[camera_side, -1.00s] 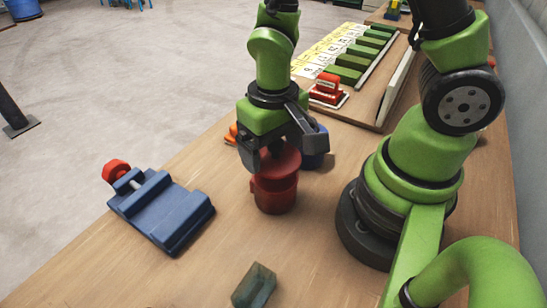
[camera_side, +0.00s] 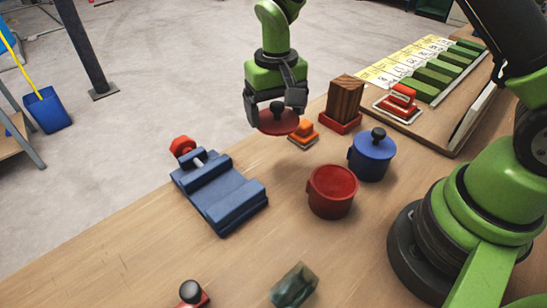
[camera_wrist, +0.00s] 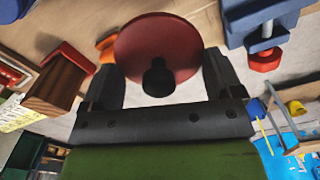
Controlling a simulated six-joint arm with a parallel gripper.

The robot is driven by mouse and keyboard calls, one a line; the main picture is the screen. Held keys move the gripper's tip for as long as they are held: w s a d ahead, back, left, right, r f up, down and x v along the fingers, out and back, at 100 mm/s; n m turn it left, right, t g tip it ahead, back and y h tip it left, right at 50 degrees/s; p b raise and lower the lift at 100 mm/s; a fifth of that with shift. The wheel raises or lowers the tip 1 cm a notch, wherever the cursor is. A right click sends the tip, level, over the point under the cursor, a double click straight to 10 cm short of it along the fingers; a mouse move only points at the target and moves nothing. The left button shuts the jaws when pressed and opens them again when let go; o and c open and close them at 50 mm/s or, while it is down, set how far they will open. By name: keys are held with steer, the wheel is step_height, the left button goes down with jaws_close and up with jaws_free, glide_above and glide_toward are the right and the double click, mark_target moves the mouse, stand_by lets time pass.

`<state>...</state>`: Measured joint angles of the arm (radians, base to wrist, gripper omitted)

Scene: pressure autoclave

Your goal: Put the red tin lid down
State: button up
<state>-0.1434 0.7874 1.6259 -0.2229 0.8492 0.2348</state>
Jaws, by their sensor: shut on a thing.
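The red tin lid (camera_side: 279,122) is a flat red disc with a black knob. My gripper (camera_side: 277,108) is shut on the lid by its knob and holds it in the air near the far edge of the table. The lid (camera_wrist: 158,48) also shows in the wrist view, with the knob between the fingers of my gripper (camera_wrist: 160,80). The red tin (camera_side: 332,191) stands uncovered on the table, below and to the right of the lid in the side view.
A blue tin (camera_side: 372,155) with its lid on stands right of the red tin. A blue vise (camera_side: 222,194) is at the left. An orange stamp (camera_side: 303,134), a wooden block (camera_side: 345,98) and a green block (camera_side: 293,286) stand around. The table is bare between vise and red tin.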

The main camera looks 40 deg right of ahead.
steer(key=shift+w+d+f, duration=0.1)
steer(key=shift+w+f, duration=0.6)
steer(key=shift+f, duration=0.1)
step_height(320, 180, down, 10)
steer(key=shift+w+r, duration=0.1)
steer(key=shift+r, duration=0.1)
steer(key=o, duration=0.7)
steer(key=shift+f, duration=0.1)
step_height(320, 180, up, 13)
steer(key=shift+f, duration=0.15)
step_height(320, 180, up, 8)
steer(key=t, duration=0.2)
glide_above(271, 158)
steer(key=s, duration=0.3)
steer(key=shift+w+d+f+y, duration=0.2)
steer(key=shift+w+d+y, duration=0.1)
steer(key=shift+d, duration=0.1)
steer(key=s+r+t, duration=0.1)
steer(key=s+r, duration=0.2)
steer(key=s, duration=0.3)
steer(key=s+d+r+t+y, duration=0.1)
steer(key=s+r+t, duration=0.1)
steer(key=s+r, duration=0.2)
steer(key=s+r+t, duration=0.2)
steer(key=s+r, duration=0.1)
steer(key=s, duration=0.6)
steer(key=shift+s+d+r, duration=0.2)
steer(key=shift+s+r, duration=0.2)
